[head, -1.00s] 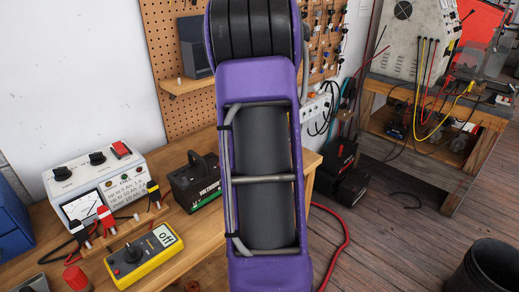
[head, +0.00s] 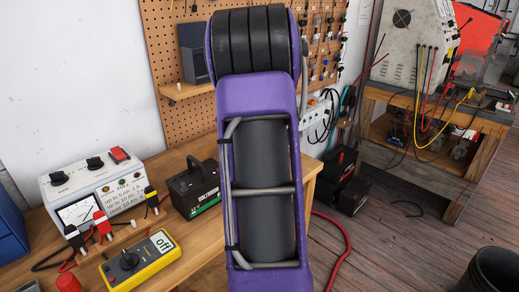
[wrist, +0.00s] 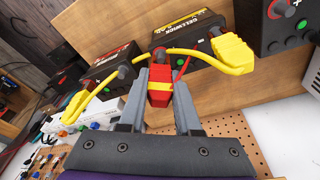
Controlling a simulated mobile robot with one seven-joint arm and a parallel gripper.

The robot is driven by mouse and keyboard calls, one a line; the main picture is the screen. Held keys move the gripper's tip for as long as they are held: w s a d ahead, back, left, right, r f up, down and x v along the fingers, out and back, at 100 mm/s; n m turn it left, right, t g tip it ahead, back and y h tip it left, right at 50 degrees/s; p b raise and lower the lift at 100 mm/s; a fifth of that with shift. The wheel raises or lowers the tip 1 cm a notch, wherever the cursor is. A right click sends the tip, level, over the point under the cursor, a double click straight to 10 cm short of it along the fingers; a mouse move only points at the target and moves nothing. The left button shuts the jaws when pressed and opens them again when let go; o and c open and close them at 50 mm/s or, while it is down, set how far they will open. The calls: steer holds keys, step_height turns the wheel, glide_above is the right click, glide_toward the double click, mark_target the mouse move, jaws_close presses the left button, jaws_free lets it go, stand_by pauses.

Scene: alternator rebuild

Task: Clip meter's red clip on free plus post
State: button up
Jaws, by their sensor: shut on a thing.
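My gripper (wrist: 161,100) is shut on a red clip (wrist: 160,84) with a yellow band, held between its two grey fingers in the wrist view. The clip's nose points at a dark battery (wrist: 187,37) with a yellow label; whether it touches a post there I cannot tell. A second dark battery (wrist: 103,73) with a grey post stands to its left. A yellow lead with a yellow clip (wrist: 232,55) at the right and another (wrist: 75,108) at the left crosses both. In the head view the yellow meter (head: 141,258) reads "off". My gripper is hidden there.
A white charger (head: 92,195) with red and black clips stands on the wooden bench, beside a black battery (head: 194,190). A dark unit (wrist: 280,22) with a red plus mark is at the wrist view's upper right. A pegboard (wrist: 235,128) lies below.

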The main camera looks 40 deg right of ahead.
steer(key=shift+f, duration=0.35)
steer(key=o, duration=1)
step_height(320, 180, up, 9)
steer(key=p, duration=0.7)
steer(key=shift+f, duration=0.1)
steer(key=shift+f, duration=0.1)
